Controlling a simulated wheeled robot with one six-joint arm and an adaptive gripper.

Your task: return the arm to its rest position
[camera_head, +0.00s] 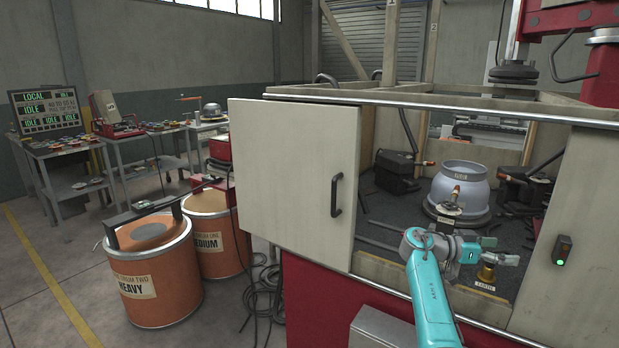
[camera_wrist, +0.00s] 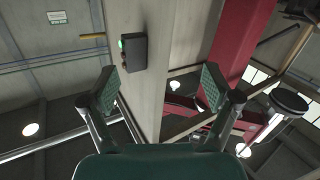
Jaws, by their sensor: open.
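My teal arm (camera_head: 432,300) reaches up from the bottom of the head view, in front of the open side of the cabinet. My gripper (camera_head: 503,250) is at the opening, near its right side, above a small brass piece (camera_head: 487,273) on a labelled spot. From this angle I cannot tell how far apart they are. In the wrist view my gripper (camera_wrist: 160,87) has its two green pads spread wide, with nothing between them. Behind the pads are a pale post and a red machine part.
The cabinet door (camera_head: 295,180) stands open on the left. A metal cylinder (camera_head: 460,190) stands inside. A box with a green light (camera_head: 562,250) is on the right panel; it also shows in the wrist view (camera_wrist: 132,52). Orange drums (camera_head: 155,268) stand left.

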